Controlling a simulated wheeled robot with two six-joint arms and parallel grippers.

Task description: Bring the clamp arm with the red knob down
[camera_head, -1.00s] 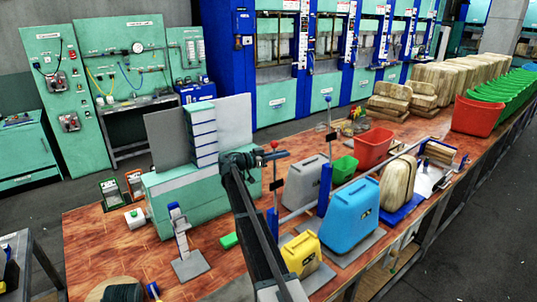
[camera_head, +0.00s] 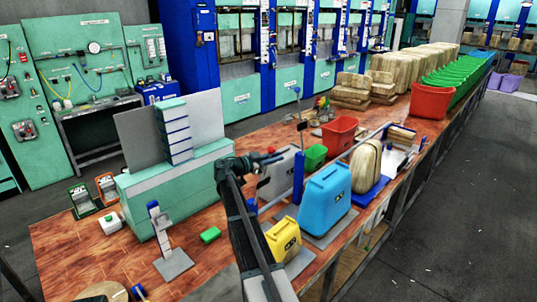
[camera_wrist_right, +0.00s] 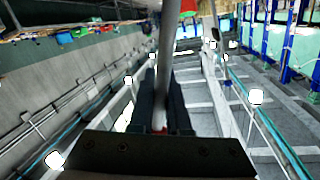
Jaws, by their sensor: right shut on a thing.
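The red knob (camera_head: 271,149) shows as a small red spot at my right gripper (camera_head: 276,156) in the head view. In the right wrist view, my right gripper (camera_wrist_right: 161,105) is shut on the clamp arm (camera_wrist_right: 165,70), a grey rod running from between the fingers to the top of the picture. A bit of the red knob (camera_wrist_right: 158,130) shows between the fingers, near the palm. In the head view my gripper and forearm hide most of this clamp arm. My left gripper is not in view.
A second clamp arm with a blue knob (camera_head: 297,91) stands upright beyond. A blue post (camera_head: 299,178), grey canister (camera_head: 280,176), blue canister (camera_head: 325,198) and yellow canister (camera_head: 283,240) stand close to my right arm. A green press block (camera_head: 180,195) is left of it.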

